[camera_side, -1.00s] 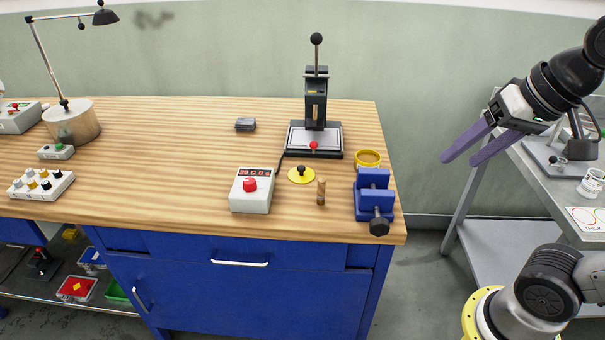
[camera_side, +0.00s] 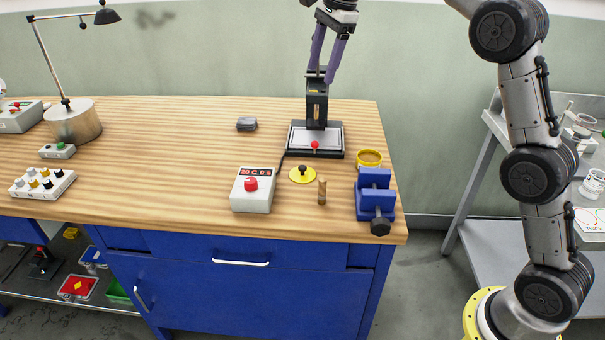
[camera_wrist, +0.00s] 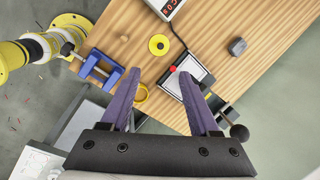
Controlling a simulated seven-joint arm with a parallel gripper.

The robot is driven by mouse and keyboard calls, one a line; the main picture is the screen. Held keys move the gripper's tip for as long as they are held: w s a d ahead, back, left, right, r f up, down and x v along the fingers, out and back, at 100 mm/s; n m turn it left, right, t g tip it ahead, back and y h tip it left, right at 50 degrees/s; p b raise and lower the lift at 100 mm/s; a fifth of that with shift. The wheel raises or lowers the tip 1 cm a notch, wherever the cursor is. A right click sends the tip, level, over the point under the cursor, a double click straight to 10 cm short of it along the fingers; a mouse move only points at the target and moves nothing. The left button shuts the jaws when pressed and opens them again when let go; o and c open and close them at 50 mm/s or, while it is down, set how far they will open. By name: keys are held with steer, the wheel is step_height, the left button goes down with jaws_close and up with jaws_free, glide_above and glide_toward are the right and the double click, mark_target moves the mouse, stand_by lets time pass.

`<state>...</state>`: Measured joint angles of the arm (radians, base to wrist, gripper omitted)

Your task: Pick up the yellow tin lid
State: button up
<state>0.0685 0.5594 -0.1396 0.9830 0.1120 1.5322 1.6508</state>
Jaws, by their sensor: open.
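The yellow tin lid (camera_side: 302,175) is a flat round disc with a dark knob, lying on the wooden bench between the control box and the small press. It also shows in the wrist view (camera_wrist: 159,45), beyond my fingertips. My gripper (camera_side: 327,72) is open and empty, pointing down high over the bench, beside or in front of the press's upper part. In the wrist view its two purple fingers (camera_wrist: 168,82) are spread apart, well short of the lid. The open yellow tin (camera_side: 368,159) stands to the right of the lid, behind the blue vise.
The press (camera_side: 316,108) on its plate stands close behind the lid. A white control box (camera_side: 253,190) is left of it, a small wooden cylinder (camera_side: 322,190) front right, and the blue vise (camera_side: 375,195) further right. A grey block (camera_side: 246,124) lies at the back. Bench left of centre is clear.

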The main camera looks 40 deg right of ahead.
steer(key=w+d+f+g, duration=0.1)
steer(key=w+f, duration=0.5)
steer(key=f, duration=0.4)
steer(key=g, duration=0.1)
glide_above(303, 167)
steer(key=shift+m, duration=0.3)
steer(key=f, duration=1.3)
steer(key=shift+w+d+f, duration=0.15)
steer(key=shift+w+d, duration=0.15)
steer(key=shift+d, duration=0.05)
steer(key=shift+s+a+f, duration=0.1)
steer(key=shift+a+f, duration=0.05)
steer(key=shift+f, duration=1.35)
steer(key=shift+s+a+f, duration=0.1)
steer(key=shift+a+f, duration=0.05)
steer(key=shift+f, duration=1.3)
jaws_close()
